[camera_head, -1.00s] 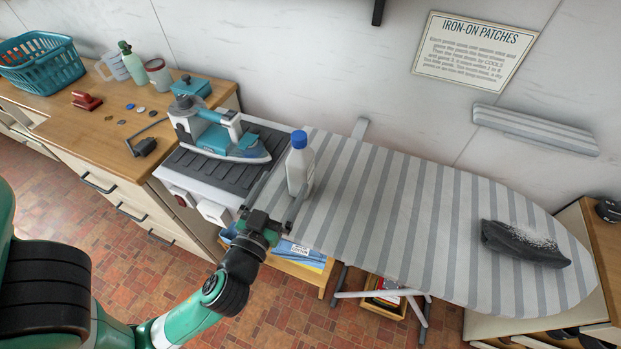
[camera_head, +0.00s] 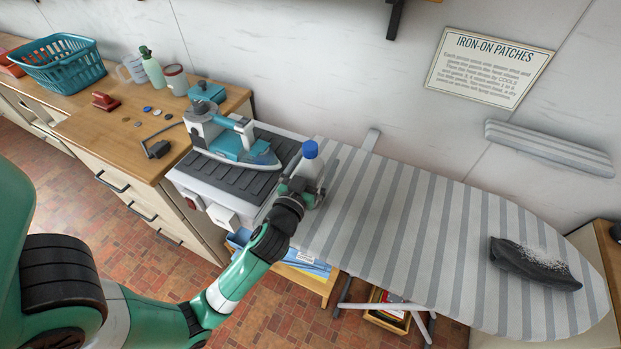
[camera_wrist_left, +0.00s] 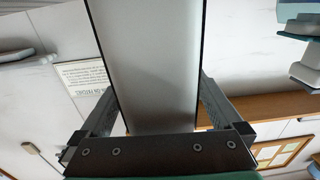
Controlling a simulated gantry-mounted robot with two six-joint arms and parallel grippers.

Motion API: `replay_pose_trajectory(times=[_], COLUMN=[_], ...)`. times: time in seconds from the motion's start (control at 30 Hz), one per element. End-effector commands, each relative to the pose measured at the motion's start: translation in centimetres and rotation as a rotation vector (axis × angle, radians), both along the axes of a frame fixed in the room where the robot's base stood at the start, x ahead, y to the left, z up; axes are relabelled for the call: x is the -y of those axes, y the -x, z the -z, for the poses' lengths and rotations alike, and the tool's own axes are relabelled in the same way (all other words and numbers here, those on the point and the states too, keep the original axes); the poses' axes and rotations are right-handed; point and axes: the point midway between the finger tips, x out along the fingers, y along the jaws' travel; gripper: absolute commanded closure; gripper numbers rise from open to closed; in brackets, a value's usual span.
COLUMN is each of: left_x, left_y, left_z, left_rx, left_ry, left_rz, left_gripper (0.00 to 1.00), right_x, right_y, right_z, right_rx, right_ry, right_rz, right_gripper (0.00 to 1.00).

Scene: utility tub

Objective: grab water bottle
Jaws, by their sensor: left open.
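The water bottle (camera_head: 309,165) has a pale body and a blue cap. It stands upright at the left end of the striped ironing board, beside the iron's rest. My left gripper (camera_head: 306,186) is open at the bottle, low on its near side, and hides its lower part. In the left wrist view the bottle's grey body (camera_wrist_left: 152,70) fills the middle between the two spread fingers. I cannot tell whether either finger touches it. My right gripper is in no view.
The steam iron (camera_head: 232,140) sits on a dark ribbed rest just left of the bottle. A dark cloth (camera_head: 535,265) lies at the right end of the ironing board (camera_head: 420,220). The board's middle is clear. A wooden counter with a teal basket (camera_head: 62,68) is at the left.

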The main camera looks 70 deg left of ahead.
Motion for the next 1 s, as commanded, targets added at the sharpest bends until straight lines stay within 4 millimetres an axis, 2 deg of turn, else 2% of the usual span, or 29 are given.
replay_pose_trajectory(times=[0.17, 0.2, 0.73, 1.0], left_x=[-0.06, -0.06, -0.04, -0.03], left_y=[-0.04, -0.04, -0.02, -0.03], left_z=[0.02, 0.02, 0.02, -0.10], left_rx=[-0.001, -0.001, -0.001, 0.001], left_ry=[0.000, 0.000, 0.000, -0.001], left_rz=[0.000, 0.000, 0.000, 0.000], left_gripper=[0.00, 0.04, 0.99, 1.00], right_x=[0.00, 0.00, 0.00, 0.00], right_y=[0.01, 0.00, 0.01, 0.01], right_z=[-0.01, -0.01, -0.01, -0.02], right_rx=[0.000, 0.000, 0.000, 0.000], right_ry=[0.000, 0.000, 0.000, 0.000], right_rz=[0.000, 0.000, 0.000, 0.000], right_gripper=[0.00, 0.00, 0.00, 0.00])
